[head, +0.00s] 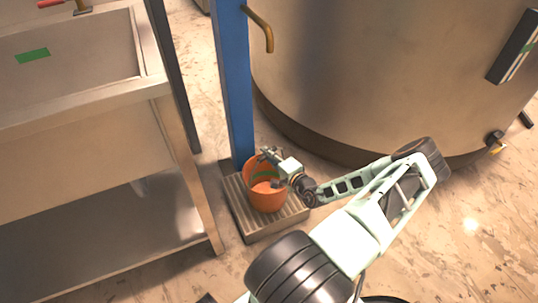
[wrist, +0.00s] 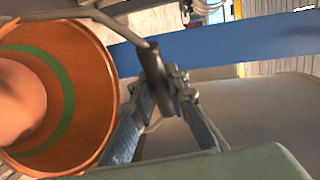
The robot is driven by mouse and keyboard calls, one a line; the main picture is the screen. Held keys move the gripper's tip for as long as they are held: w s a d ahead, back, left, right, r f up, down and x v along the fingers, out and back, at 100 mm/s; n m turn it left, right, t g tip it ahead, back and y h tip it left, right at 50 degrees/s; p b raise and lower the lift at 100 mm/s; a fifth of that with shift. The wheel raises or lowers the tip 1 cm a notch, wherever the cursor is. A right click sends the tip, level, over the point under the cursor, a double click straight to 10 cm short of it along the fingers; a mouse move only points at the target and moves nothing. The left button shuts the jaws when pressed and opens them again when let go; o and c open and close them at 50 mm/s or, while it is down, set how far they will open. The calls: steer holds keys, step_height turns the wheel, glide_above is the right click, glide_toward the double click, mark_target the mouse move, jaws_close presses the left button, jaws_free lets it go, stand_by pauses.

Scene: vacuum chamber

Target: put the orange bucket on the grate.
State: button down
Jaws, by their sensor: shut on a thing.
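The orange bucket (head: 267,198) with a green band inside is over the ribbed metal grate (head: 241,213) at the foot of the blue post. It looks upright in the head view; I cannot tell whether its base touches the grate. In the wrist view the bucket (wrist: 92,62) fills the left side, and its wire handle runs to a dark grip (wrist: 154,70). In the wrist view my gripper (wrist: 160,88) is shut on the handle's dark grip.
A blue post (head: 234,85) rises just behind the grate. A metal sink table (head: 90,150) with a lower shelf stands close on the left. A large round metal tank (head: 370,80) is behind on the right. Speckled floor is open at the lower right.

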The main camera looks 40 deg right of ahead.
steer(key=shift+f, duration=0.1)
steer(key=c, duration=1.9)
jaws_free()
steer(key=shift+s+r, duration=0.25)
steer(key=shift+s, duration=0.1)
steer(key=s+p, duration=0.1)
steer(key=s, duration=0.2)
steer(key=s+r+p, duration=0.1)
steer(key=s, duration=0.3)
steer(key=s+r+p, duration=0.1)
steer(key=s, duration=0.3)
steer(key=shift+a+p, duration=0.35)
steer(key=shift+a, duration=0.05)
